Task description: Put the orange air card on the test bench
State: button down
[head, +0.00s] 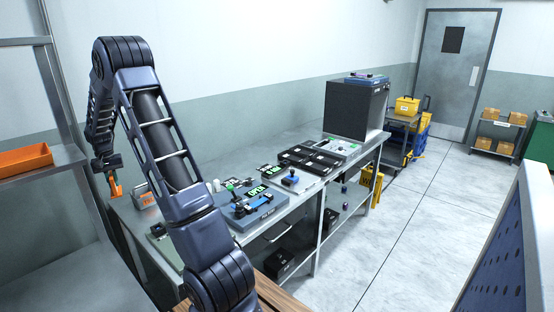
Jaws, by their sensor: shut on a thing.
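My gripper (112,176) hangs at the left of the head view, over the near left end of the grey metal bench. It is shut on a small orange piece, which I take to be the orange air card (116,190). The card hangs upright below the fingers, and I cannot tell whether it touches anything. The test bench (285,140) runs from the lower left to the centre right. My own arm hides part of its near end.
A grey box with an orange label (144,198) stands on the bench close to the card. A blue fixture (256,210), black trays (308,160) and a dark cabinet (350,112) take up much of the top. An orange bin (25,160) sits on the left shelf.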

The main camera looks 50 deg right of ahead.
notch_tip(320, 180, up, 14)
jog(key=d+n, duration=0.3)
jog(key=d, duration=2.5)
jog(key=f, duration=1.6)
jog(key=d+f, duration=0.1)
jog(key=f, duration=0.8)
jog(key=shift+s+f, duration=0.1)
jog(key=shift+s, duration=0.2)
jog(key=shift+f, duration=0.2)
jog(key=c, duration=1.5)
grip_release()
jog(key=shift+o, duration=0.2)
jog(key=shift+r, duration=0.1)
